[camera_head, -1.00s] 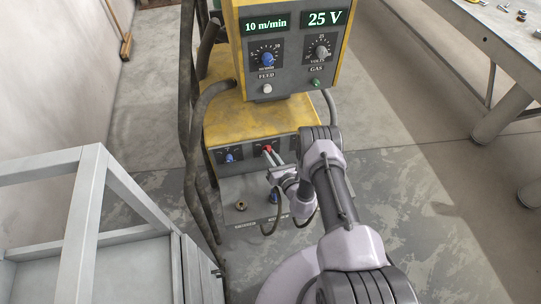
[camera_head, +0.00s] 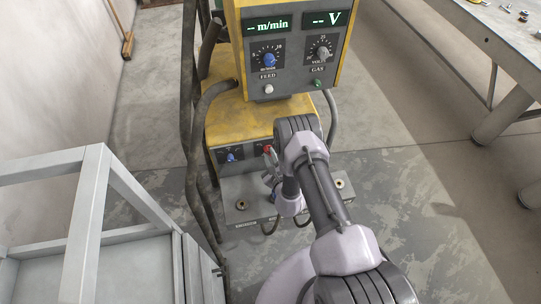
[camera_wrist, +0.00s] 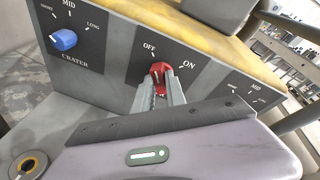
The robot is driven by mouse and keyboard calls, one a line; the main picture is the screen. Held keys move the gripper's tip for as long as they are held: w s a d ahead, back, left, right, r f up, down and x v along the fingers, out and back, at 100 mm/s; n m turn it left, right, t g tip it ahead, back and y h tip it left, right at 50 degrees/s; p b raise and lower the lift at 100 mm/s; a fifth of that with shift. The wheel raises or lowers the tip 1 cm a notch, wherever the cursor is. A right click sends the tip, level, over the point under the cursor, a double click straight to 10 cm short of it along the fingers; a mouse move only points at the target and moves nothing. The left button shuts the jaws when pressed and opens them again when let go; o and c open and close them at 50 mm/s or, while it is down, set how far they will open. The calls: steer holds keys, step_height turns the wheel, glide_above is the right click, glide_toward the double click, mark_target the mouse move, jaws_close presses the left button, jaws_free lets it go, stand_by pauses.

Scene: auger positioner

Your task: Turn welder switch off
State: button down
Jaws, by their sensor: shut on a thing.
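The red welder switch (camera_wrist: 161,70) is on the grey front panel, below the OFF and ON labels in the wrist view. Its white mark appears turned toward the OFF side. My gripper (camera_wrist: 162,86) is shut on the red switch, with one finger on either side of it. In the head view the red switch (camera_head: 267,149) shows small beside my gripper (camera_head: 269,157), and my arm hides part of the panel. The welder's upper displays (camera_head: 296,22) show only dashes before m/min and V.
A blue crater knob (camera_wrist: 63,40) is left of the switch. Dark hoses (camera_head: 190,120) hang along the welder's left side. A grey metal frame (camera_head: 80,200) stands at the left, and a workbench (camera_head: 500,40) is at the upper right. The floor between the welder and bench is clear.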

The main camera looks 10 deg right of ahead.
steer(key=shift+a+n+h, duration=0.1)
steer(key=shift+n+h, duration=0.3)
steer(key=shift+n, duration=0.4)
steer(key=c, duration=1.4)
jaws_free()
steer(key=shift+o, duration=0.2)
steer(key=shift+s, duration=0.1)
steer(key=p+v, duration=0.5)
steer(key=v, duration=0.6)
steer(key=shift+s+r, duration=0.2)
steer(key=shift+s, duration=0.2)
